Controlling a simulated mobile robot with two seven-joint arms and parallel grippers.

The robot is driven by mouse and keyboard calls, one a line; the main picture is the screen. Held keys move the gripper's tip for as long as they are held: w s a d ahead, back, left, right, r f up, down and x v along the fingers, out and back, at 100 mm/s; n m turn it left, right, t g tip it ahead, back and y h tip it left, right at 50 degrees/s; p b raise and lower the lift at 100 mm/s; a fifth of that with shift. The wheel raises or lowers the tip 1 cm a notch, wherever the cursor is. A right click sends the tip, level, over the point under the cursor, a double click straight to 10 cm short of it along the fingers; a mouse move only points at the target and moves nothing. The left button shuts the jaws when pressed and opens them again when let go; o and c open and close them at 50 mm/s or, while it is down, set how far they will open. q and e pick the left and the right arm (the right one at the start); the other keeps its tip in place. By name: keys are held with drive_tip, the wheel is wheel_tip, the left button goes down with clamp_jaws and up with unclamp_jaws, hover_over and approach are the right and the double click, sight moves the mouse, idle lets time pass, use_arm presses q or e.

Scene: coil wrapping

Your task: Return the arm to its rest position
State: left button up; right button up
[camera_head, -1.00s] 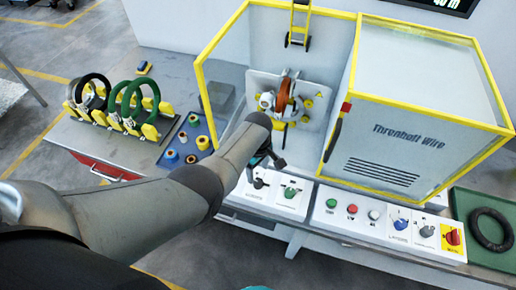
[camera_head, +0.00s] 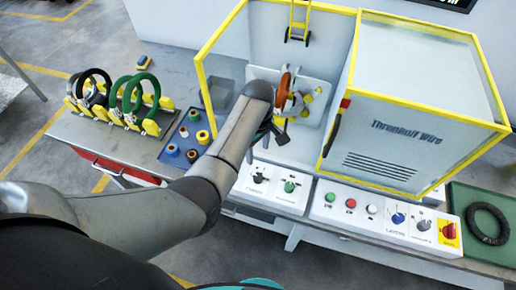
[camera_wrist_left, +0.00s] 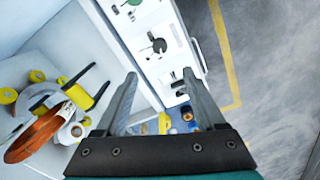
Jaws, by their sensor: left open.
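My left arm reaches in from the left, over the front of the wrapping machine (camera_head: 388,165). My left gripper (camera_head: 271,134) is mostly hidden by its own wrist, in front of the open bay with the copper-coloured coil (camera_head: 284,92). In the left wrist view the two fingers of my left gripper (camera_wrist_left: 160,76) stand apart with nothing between them. There the coil (camera_wrist_left: 36,135) is at the lower left, apart from the fingers. My right gripper is not in view.
Yellow-edged clear guards (camera_head: 203,85) surround the bay. Control panels (camera_head: 377,224) with buttons and knobs run along the front. A rack (camera_head: 150,127) of green and black rings and a blue tray (camera_head: 173,143) of spools stand left. A black ring (camera_head: 487,224) lies in a green tray at right.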

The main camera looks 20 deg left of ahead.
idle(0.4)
use_arm(q)
drive_tip(key=s+a+m+t, duration=0.2)
drive_tip(key=s+a+m, duration=0.2)
drive_tip(key=s+m, duration=0.45)
drive_tip(key=s+r+m+t, duration=0.2)
drive_tip(key=s+r+m, duration=0.55)
drive_tip(key=s, duration=0.65)
wheel_tip(320, 180, down, 35)
drive_tip(key=s+g+b, duration=0.2)
drive_tip(key=s+b, duration=0.1)
drive_tip(key=b, duration=1)
drive_tip(key=s+f+b, duration=0.3)
drive_tip(key=s+f, duration=0.2)
drive_tip(key=f, duration=0.3)
drive_tip(key=s+a+f+b, duration=0.1)
drive_tip(key=s+f+b, duration=0.3)
drive_tip(key=f, duration=0.3)
drive_tip(key=s+a+f+g+b, duration=0.1)
drive_tip(key=s+f+b, duration=0.2)
drive_tip(key=s+f, duration=0.2)
wheel_tip(320, 180, down, 4)
drive_tip(key=shift+s+r+b, duration=0.15)
drive_tip(key=shift+s+b, duration=0.15)
